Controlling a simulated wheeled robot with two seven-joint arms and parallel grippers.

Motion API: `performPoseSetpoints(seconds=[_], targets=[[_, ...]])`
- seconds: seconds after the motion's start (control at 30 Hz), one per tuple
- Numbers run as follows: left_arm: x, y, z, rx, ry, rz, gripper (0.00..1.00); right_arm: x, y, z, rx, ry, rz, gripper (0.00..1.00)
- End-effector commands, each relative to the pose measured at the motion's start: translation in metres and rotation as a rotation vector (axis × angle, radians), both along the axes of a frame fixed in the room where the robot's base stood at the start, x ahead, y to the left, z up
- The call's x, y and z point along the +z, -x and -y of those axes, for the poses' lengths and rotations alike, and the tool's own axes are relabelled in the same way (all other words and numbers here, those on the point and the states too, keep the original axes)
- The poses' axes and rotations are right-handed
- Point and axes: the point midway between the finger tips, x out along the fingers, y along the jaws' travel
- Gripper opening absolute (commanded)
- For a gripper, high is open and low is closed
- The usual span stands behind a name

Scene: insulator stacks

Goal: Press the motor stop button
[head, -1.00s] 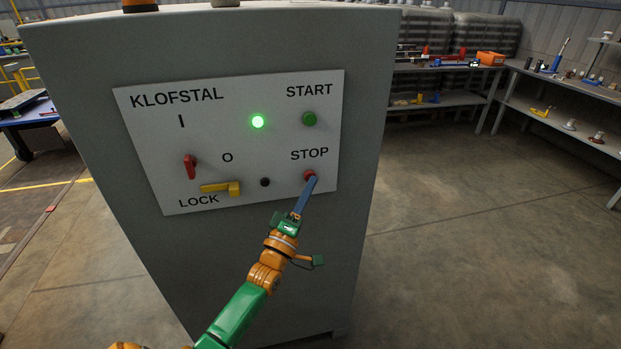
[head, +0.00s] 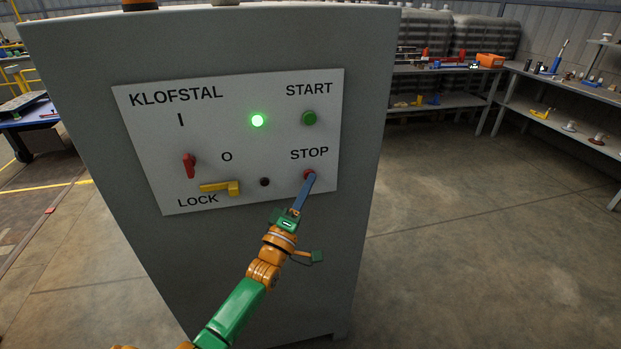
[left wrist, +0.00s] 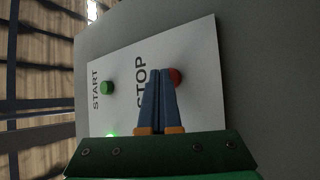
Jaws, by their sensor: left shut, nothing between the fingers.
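The red stop button (head: 308,174) sits under the word STOP on the white panel (head: 210,135) of a grey cabinet. My left gripper (head: 311,178) is shut and empty. In the head view its blue fingertips overlap the lower part of the button. In the left wrist view the shut fingers (left wrist: 160,76) reach toward the panel, with the red button (left wrist: 175,77) just right of their tips and partly covered. Whether the tips touch the button I cannot tell. The green indicator lamp (head: 257,121) is lit. My right gripper is not in view.
The green start button (head: 309,118) is above the stop button. A red switch (head: 189,165), a yellow lock lever (head: 222,188) and a small dark indicator (head: 265,182) are to the left. Shelves (head: 450,100) stand behind at right; the floor there is clear.

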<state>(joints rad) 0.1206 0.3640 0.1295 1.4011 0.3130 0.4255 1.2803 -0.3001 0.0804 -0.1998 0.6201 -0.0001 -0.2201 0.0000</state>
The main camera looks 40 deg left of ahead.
Motion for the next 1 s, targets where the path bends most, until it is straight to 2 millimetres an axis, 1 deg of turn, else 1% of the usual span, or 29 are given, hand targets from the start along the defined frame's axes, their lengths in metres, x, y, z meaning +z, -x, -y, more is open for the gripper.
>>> performPoseSetpoints(seconds=[0.27,0.53,0.83,1.0], targets=[[0.002,0.001,0.001,0.0,0.001,0.001,0.0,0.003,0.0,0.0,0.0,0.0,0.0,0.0],[0.002,0.011,0.012,0.0,0.001,0.001,0.0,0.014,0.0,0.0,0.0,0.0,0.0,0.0],[0.0,0.012,0.014,0.001,0.0,0.0,0.0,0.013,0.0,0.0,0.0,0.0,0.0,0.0],[0.002,0.02,0.024,-0.001,0.002,-0.002,0.0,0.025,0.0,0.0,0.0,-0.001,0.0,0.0]])
